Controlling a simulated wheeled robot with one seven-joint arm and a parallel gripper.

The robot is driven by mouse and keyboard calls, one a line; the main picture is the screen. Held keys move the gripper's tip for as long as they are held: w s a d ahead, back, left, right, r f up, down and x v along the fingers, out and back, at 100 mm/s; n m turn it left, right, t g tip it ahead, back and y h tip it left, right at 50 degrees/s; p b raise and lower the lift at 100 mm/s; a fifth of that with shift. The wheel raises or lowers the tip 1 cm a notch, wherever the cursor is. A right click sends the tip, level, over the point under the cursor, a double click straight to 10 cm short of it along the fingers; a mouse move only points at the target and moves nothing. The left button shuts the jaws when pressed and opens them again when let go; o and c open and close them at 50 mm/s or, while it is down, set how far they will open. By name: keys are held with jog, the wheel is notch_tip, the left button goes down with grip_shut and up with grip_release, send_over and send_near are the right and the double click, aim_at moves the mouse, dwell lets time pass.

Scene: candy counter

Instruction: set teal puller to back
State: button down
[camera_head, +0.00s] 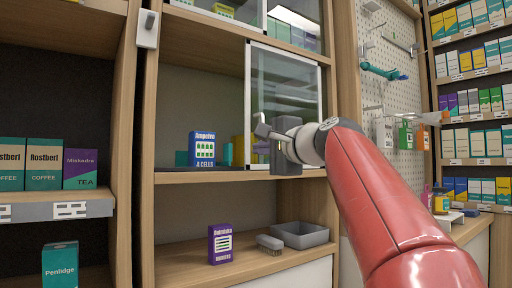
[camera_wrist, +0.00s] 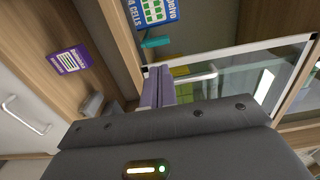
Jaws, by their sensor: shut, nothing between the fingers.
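A small teal piece (camera_wrist: 155,42) shows in the wrist view between a blue battery box (camera_wrist: 152,10) and my fingers. In the head view a teal piece (camera_head: 228,153) stands just right of the blue battery box (camera_head: 202,149), beside the sliding glass door. A longer teal object (camera_head: 383,71) hangs on the pegboard at the right. I cannot tell for certain which teal thing is the puller. My gripper (camera_wrist: 158,84) is shut and empty, close to the small teal piece with a gap between them. In the head view its dark body hides part of the shelf and door.
The framed glass door (camera_head: 284,85) covers the cabinet's right half. Below are a purple box (camera_head: 221,244), a brush (camera_head: 269,244) and a grey tray (camera_head: 300,235). Wooden uprights flank the bay. The opening left of the battery box is mostly free.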

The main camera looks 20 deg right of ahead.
aim_at(231, 150)
jog(key=p+x, duration=0.2)
jog(key=x, duration=0.9)
jog(key=shift+p, duration=0.3)
jog(key=shift+w, duration=0.1)
